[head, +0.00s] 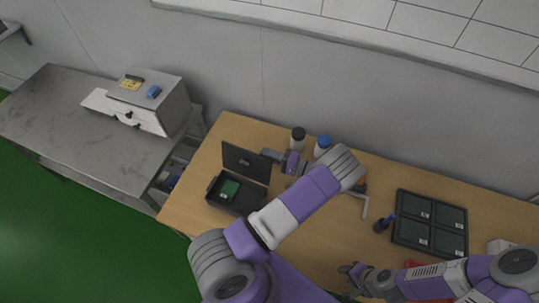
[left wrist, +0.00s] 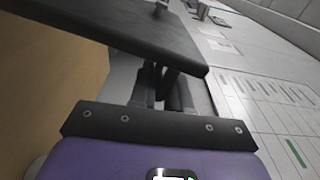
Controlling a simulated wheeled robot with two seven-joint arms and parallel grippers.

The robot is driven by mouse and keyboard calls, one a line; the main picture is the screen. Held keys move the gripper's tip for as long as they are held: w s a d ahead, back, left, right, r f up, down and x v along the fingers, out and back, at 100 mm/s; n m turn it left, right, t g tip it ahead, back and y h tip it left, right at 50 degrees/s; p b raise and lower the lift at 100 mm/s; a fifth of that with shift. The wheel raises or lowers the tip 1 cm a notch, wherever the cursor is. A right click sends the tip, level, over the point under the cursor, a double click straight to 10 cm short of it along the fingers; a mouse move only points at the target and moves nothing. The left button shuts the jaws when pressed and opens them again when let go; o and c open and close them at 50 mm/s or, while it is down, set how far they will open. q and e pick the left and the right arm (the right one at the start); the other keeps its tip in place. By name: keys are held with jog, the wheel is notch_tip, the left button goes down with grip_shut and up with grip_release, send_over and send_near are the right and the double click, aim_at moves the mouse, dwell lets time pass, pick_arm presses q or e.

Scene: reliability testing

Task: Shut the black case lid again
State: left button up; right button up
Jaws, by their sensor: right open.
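The black case (head: 214,199) sits on the left part of the wooden table with its lid (head: 243,163) standing raised at the back. A green board (head: 229,189) lies inside. My left gripper (head: 268,154) is beside the upper right edge of the lid. In the left wrist view, a dark panel that looks like the lid (left wrist: 140,35) stretches close over the gripper fingers (left wrist: 165,85). I cannot tell whether they touch it or how far apart they are. My right gripper (head: 349,274) is open and empty near the table's front edge, away from the case.
A black-capped bottle (head: 298,139) and a blue-capped bottle (head: 323,145) stand behind my left arm. A black compartment tray (head: 398,225) and a dark blue-topped item (head: 383,224) are to the right. A grey side bench (head: 75,130) holds a white drawer box (head: 155,105).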

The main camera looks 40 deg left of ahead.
pick_arm(q)
jog(key=shift+f, duration=0.1)
grip_shut()
jog(key=shift+s+d, duration=0.15)
